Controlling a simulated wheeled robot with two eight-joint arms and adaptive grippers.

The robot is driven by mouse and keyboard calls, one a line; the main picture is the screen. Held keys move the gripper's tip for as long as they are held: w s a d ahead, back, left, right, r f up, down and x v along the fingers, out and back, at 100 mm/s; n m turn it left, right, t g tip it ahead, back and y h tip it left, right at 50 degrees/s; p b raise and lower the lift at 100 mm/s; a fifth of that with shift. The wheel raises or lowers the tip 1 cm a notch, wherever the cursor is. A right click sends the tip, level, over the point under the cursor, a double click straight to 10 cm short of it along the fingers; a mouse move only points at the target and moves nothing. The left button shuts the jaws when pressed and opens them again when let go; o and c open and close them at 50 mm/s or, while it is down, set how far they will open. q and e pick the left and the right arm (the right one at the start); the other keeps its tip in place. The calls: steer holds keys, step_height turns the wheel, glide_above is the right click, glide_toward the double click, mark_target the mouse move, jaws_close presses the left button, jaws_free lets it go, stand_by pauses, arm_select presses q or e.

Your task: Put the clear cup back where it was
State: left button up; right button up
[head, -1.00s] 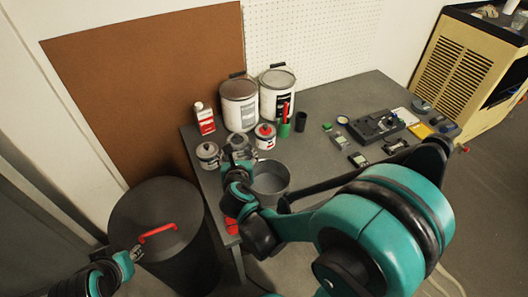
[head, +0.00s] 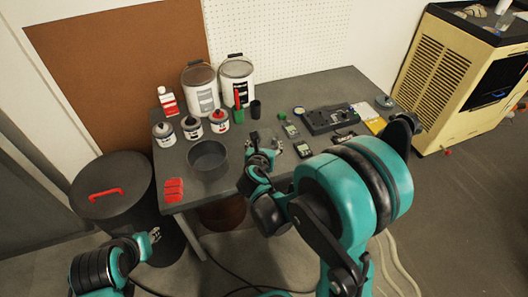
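A small clear container, possibly the clear cup (head: 505,20), stands on top of the yellow cabinet at the top right; it is cut close to the picture's edge. I see no other clear cup on the table. My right gripper (head: 263,140) is over the grey table, right of the round grey pot (head: 208,155). Its fingers look spread, with nothing visible between them. My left gripper (head: 154,236) is low at the left, beside the black bin and away from the table; its fingers are too small to read.
The table (head: 290,85) holds two large paint cans (head: 202,90), several small cans and bottles, a red block (head: 174,190), a black device (head: 328,119) and small electronic parts. The black bin (head: 115,200) stands left. The yellow cabinet (head: 462,75) stands right.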

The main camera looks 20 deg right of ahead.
steer(key=w+d+f+m+g+h+p, duration=0.2)
steer(key=w+d+f+m+h+p, duration=0.15)
steer(key=d, duration=0.25)
steer(key=shift+n, duration=0.25)
steer(key=w+a+f+b, duration=0.1)
steer(key=w+f, duration=0.1)
steer(key=w, duration=0.2)
steer(key=w+a+f+b, duration=0.1)
steer(key=w+f+b, duration=0.1)
steer(key=w+f, duration=0.1)
steer(key=w+a+f+b, duration=0.1)
steer(key=w+f, duration=0.1)
steer(key=w, duration=0.2)
steer(key=shift+w+f+b, duration=0.25)
steer(key=shift+w+b, duration=0.05)
steer(key=shift+b, duration=0.1)
step_height(320, 180, down, 4)
steer(key=shift+b, duration=1.05)
steer(key=shift+r, duration=0.1)
steer(key=o, duration=1.4)
steer(key=shift+c, duration=0.2)
